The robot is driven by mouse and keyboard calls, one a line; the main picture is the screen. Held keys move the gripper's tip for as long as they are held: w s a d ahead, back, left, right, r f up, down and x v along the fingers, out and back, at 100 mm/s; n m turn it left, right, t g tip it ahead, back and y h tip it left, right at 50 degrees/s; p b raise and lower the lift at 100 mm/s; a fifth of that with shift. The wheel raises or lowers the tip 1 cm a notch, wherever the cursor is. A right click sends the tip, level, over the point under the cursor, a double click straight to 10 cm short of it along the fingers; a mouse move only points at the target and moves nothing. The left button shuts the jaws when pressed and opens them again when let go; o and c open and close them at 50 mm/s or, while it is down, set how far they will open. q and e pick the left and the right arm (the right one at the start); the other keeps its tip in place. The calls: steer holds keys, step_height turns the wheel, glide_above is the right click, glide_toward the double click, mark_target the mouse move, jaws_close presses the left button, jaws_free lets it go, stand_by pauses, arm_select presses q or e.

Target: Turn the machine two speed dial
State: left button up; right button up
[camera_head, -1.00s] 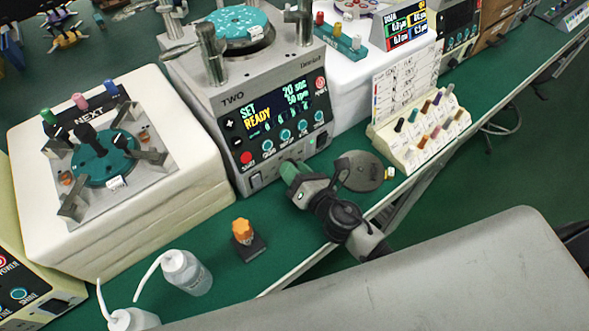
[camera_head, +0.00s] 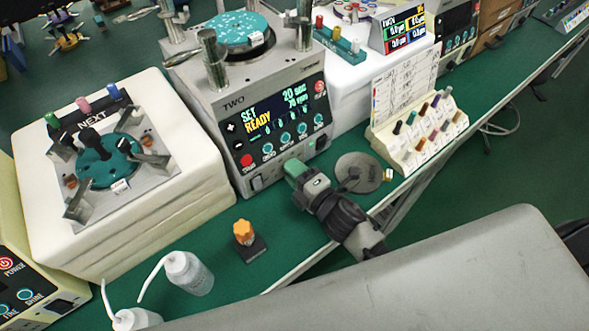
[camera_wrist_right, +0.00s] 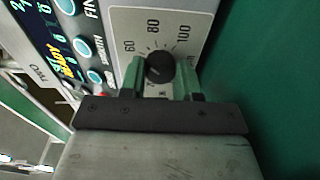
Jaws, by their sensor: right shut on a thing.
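Machine two (camera_head: 232,103) is a grey lapping machine on the green bench, with a lit display (camera_head: 268,112) reading SET READY, 20 sec and what looks like 70 rpm. In the right wrist view the black speed dial (camera_wrist_right: 159,67) sits on a pale plate marked 60, 80 and 100. My right gripper (camera_wrist_right: 161,74) is shut on the dial, one green finger on each side. In the head view my right gripper (camera_head: 293,170) is at the machine's lower front and hides the dial. My left gripper is not in view.
A white foam block (camera_head: 130,220) with a NEXT fixture stands left. An orange knob on a dark base (camera_head: 243,232) and a wash bottle (camera_head: 189,272) stand in front. A round grey plate (camera_head: 359,172) and a peg rack (camera_head: 420,135) are right of my gripper.

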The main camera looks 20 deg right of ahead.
steer(key=shift+m+p, duration=0.5)
steer(key=shift+m, duration=1.6)
steer(key=o, duration=0.9)
steer(key=shift+s, duration=0.1)
steer(key=b+v, duration=0.1)
steer(key=v, duration=0.9)
steer(key=shift+s+d, duration=0.2)
